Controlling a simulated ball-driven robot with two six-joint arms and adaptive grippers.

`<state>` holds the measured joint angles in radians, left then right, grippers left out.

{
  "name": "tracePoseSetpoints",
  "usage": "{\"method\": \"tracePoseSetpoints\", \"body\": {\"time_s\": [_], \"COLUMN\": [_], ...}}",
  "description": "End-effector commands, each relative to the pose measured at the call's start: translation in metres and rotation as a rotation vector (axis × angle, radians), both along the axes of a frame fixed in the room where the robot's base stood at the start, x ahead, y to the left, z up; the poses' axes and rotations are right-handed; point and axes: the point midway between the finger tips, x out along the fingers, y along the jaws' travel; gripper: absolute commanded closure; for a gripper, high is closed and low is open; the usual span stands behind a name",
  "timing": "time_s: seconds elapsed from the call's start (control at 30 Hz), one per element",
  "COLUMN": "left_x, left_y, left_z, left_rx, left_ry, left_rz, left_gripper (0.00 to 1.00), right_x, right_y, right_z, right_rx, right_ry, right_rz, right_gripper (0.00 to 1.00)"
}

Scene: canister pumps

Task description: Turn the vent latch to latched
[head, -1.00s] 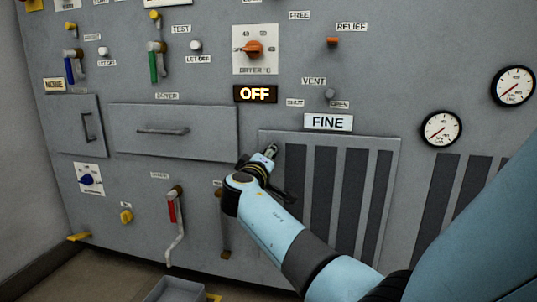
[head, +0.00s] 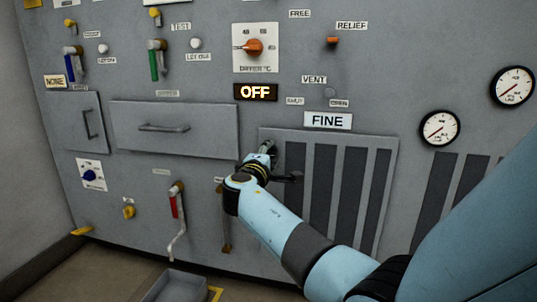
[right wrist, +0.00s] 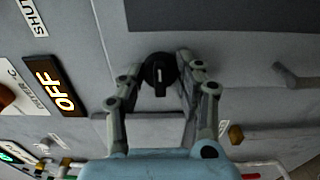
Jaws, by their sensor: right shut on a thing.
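The vent latch is a small black knob (right wrist: 160,76) with a white line, in the right wrist view. It is at the upper left corner of the slotted vent panel (head: 297,190). My right gripper (right wrist: 160,68) has one finger on each side of the knob and is shut on it. In the head view my right gripper (head: 267,148) is at that panel corner and mostly hides the knob. The white line runs nearly along the fingers in the wrist view. My left gripper is not in view.
A drawer front with a handle (head: 164,128) is left of my gripper. A red-handled lever (head: 176,205) is lower left. A grey bin (head: 180,287) stands on the floor.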

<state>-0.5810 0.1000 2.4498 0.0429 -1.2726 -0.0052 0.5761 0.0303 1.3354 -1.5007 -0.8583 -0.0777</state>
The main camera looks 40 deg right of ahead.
Motion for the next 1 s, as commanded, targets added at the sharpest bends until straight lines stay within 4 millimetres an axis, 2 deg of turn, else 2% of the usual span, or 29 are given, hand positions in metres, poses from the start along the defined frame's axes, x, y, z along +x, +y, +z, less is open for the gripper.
{"method": "tracePoseSetpoints", "body": {"time_s": [0.33,0.37,0.53,0.83,1.0], "left_x": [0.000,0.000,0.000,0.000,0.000], "left_y": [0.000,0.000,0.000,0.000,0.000], "left_z": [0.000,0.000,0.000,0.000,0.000], "left_rx": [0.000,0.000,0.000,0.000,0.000], "left_ry": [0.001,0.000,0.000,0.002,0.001], "left_rz": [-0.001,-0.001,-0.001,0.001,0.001], "left_gripper": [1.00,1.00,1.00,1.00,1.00], "right_x": [0.001,0.001,0.000,-0.002,-0.018], "right_y": [0.002,0.002,0.001,0.003,0.022], "right_z": [-0.001,-0.001,-0.001,-0.001,-0.002], "right_rx": [0.002,0.002,0.001,0.002,0.004], "right_ry": [0.003,0.003,0.002,0.001,0.003], "right_rz": [0.004,0.004,0.002,0.002,0.003], "right_gripper": [0.97,0.63,0.42,0.42,0.42]}}
